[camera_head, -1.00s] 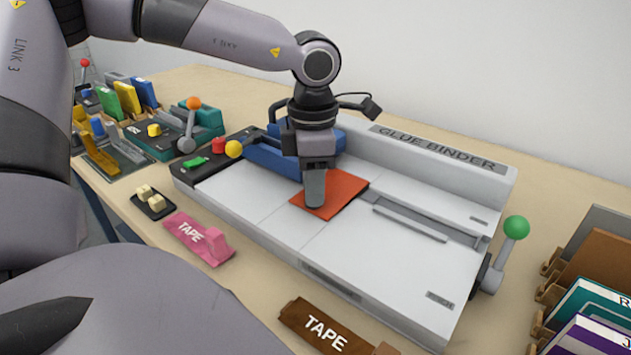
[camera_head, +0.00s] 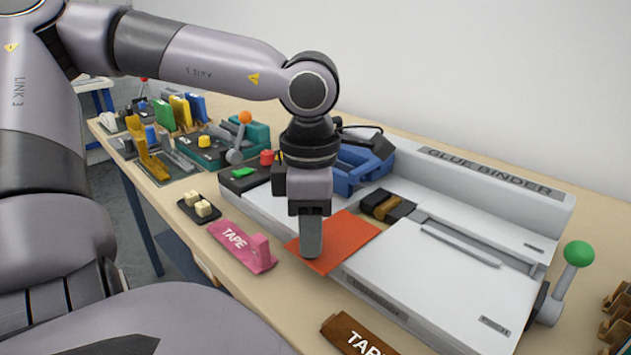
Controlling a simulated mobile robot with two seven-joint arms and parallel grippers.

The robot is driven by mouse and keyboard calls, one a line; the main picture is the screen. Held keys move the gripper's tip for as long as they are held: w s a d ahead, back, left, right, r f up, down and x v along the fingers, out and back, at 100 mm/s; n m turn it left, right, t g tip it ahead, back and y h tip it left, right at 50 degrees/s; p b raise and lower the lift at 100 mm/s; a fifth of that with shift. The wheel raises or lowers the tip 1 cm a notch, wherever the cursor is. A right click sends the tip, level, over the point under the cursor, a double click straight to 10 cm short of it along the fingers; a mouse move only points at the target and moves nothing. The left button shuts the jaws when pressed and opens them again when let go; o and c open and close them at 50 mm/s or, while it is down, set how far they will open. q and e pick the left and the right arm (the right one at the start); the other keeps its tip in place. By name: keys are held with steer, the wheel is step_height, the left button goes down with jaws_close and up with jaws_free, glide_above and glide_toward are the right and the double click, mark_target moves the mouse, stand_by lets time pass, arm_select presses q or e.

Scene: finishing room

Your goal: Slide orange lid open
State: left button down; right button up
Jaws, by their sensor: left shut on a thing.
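The orange lid (camera_head: 346,238) is a flat square plate on the white bed of the glue binder (camera_head: 440,290). It lies at the bed's front edge and appears to overhang it. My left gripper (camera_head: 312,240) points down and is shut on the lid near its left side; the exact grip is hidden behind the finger. Behind the lid, a slot in the bed lies uncovered, with dark and brown parts (camera_head: 388,206) inside. My right gripper is not in view.
A blue clamp-like part (camera_head: 358,172) stands behind my gripper. A green-knobbed lever (camera_head: 578,254) is at the right end. A pink tape holder (camera_head: 243,246) and a brown one (camera_head: 352,336) lie in front. Coloured switches and a lever box (camera_head: 245,135) stand at left.

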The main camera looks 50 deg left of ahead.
arm_select(q)
steer(key=c, duration=1.2)
jaws_free()
steer(key=shift+w, duration=0.1)
steer(key=shift+o, duration=0.2)
steer(key=shift+r, duration=0.1)
step_height(320, 180, up, 7)
steer(key=shift+r+p, duration=0.1)
steer(key=shift+p, duration=0.5)
